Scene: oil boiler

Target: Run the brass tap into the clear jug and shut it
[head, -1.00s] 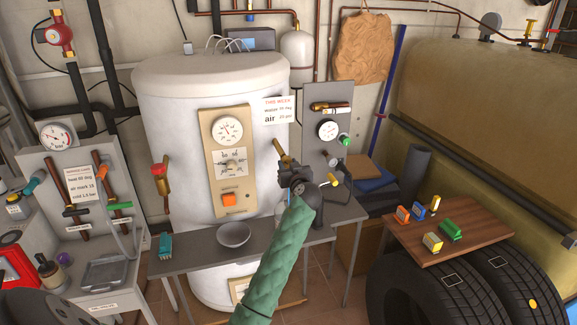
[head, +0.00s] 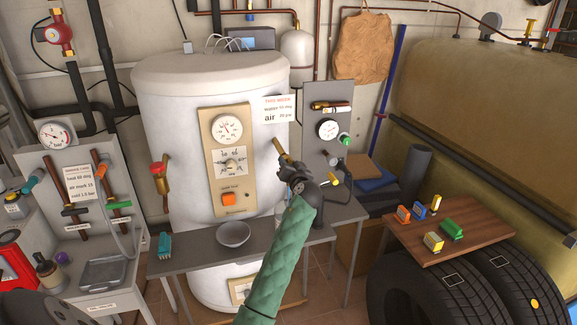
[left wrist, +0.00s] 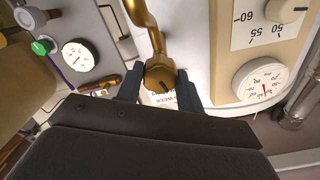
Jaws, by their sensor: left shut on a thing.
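The brass tap (head: 281,152) stands out in front of the white boiler, near its right side. In the left wrist view its curved stem and round brass end (left wrist: 160,74) are close up. My left gripper (head: 287,171) has its two dark fingers on either side of that round end and is shut on it. A pale clear vessel (head: 280,213), apparently the jug, stands on the grey bench beside my green sleeve, which partly hides it. I cannot see its contents. My right gripper is not in view.
A grey bowl (head: 233,234) and a teal object (head: 165,245) sit on the bench (head: 190,262). The upright gauge panel (head: 318,105) stands close to the right of the gripper. A wooden board (head: 470,225) with small coloured blocks lies on tyres at the right.

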